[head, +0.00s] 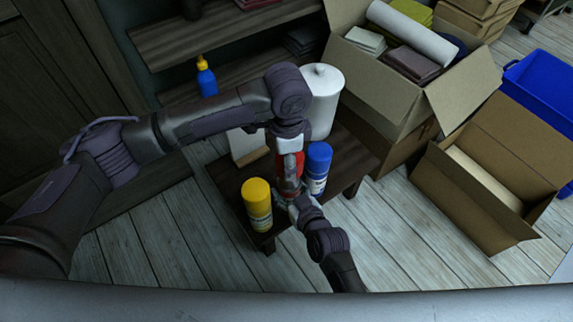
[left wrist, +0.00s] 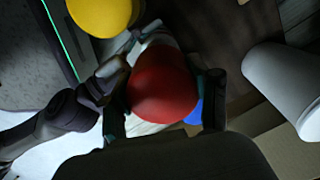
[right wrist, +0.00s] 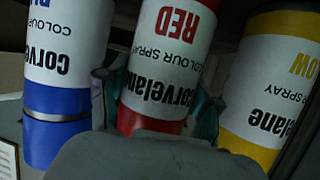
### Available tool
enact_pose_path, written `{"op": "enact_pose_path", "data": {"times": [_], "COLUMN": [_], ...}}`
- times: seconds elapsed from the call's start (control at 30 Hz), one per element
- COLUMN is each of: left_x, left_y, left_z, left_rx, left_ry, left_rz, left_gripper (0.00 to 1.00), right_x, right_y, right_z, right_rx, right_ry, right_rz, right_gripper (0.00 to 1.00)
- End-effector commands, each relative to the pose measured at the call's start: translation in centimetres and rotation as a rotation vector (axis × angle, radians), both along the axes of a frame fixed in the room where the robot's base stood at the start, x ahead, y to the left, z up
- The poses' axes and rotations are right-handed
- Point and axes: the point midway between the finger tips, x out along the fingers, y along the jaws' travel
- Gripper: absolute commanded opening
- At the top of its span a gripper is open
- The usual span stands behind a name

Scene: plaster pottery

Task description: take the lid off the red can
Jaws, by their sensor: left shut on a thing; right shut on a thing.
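The red can (head: 289,182) stands on the small dark table between a yellow can and a blue can. My left gripper (head: 289,152) comes from above and is shut on its red lid (left wrist: 163,85), which fills the space between the fingers in the left wrist view. My right gripper (head: 288,200) comes from the front and is shut on the can's body, whose label (right wrist: 165,60) appears upside down in the right wrist view. I cannot tell whether the lid and the body are apart.
The yellow can (head: 257,204) and the blue can (head: 318,165) stand close on either side. A white canister (head: 325,100) stands behind. Open cardboard boxes (head: 480,190) and a blue bin (head: 545,85) are to the right.

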Motion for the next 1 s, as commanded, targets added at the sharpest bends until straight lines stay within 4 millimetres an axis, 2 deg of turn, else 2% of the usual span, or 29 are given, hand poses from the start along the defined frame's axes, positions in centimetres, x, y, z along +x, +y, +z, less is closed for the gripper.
{"op": "enact_pose_path", "data": {"times": [0.23,0.27,0.43,0.77,0.87,1.0], "left_x": [0.0,0.0,0.0,0.0,0.0,0.0], "left_y": [0.0,0.0,0.0,0.0,0.0,0.0], "left_z": [0.6,0.6,0.6,0.6,0.6,0.6], "left_rx": [0.001,0.001,0.001,0.001,0.001,0.001], "left_ry": [0.000,0.000,0.000,0.000,0.000,0.000], "left_rz": [0.000,0.000,0.000,0.000,0.000,0.000], "left_gripper": [0.19,0.19,0.19,0.19,0.19,0.19], "right_x": [0.0,0.0,0.0,-0.1,-0.7,-2.7], "right_y": [0.0,0.0,0.0,0.0,-0.4,-1.3], "right_z": [-0.1,-0.1,0.0,0.0,0.2,1.1], "right_rx": [0.000,0.000,0.000,0.000,0.000,-0.002], "right_ry": [0.001,0.001,0.001,0.001,0.001,0.001], "right_rz": [0.000,0.000,0.000,0.000,0.000,0.000], "right_gripper": [0.02,0.66,0.94,0.94,0.94,0.94]}}
